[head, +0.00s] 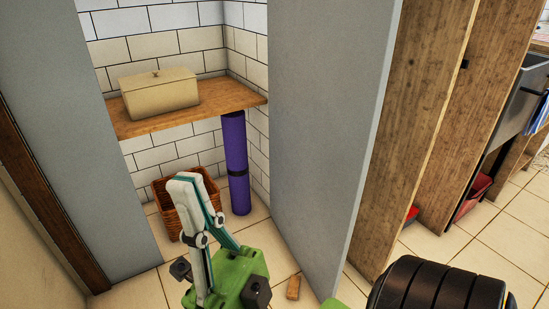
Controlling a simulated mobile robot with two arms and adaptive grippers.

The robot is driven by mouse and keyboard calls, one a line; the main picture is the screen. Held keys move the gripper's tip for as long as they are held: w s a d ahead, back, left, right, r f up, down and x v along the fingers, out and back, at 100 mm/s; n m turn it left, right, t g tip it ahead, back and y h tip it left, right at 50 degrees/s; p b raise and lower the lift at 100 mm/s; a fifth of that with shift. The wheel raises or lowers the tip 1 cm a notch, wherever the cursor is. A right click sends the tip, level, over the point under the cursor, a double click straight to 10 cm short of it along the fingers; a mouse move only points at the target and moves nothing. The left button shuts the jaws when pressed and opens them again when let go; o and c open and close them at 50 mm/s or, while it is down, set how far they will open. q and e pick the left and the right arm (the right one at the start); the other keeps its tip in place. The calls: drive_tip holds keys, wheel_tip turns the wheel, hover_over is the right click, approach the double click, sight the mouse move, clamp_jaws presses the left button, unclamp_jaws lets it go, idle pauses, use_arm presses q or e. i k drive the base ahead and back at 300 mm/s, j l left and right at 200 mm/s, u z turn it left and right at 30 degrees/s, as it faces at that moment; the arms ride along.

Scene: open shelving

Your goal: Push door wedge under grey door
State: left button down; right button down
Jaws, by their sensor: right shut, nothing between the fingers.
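The grey door (325,120) stands open, its lower edge running down to the tiled floor in the middle of the head view. A small wooden door wedge (293,287) lies on the floor just left of the door's lower front corner. It appears apart from the door; whether any part of it touches the door I cannot tell. My right gripper (188,184), with a green body and pale fingers, is left of the wedge and above the floor. Its fingers are shut and empty, pointing up and away in the picture. My left gripper is not in view.
Behind my gripper, a wicker basket (164,203) and a purple rolled mat (237,165) stand in the tiled alcove. A wooden shelf (222,102) holds a cream box (158,91). Wooden panels (425,110) stand right of the door. Floor around the wedge looks clear.

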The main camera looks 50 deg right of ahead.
sight(293, 293)
drive_tip(key=i+l+z, duration=0.1)
drive_tip(key=i+z, duration=0.25)
drive_tip(key=i, duration=0.2)
drive_tip(key=i+z, duration=0.3)
drive_tip(key=i, duration=0.25)
drive_tip(key=z, duration=1.15)
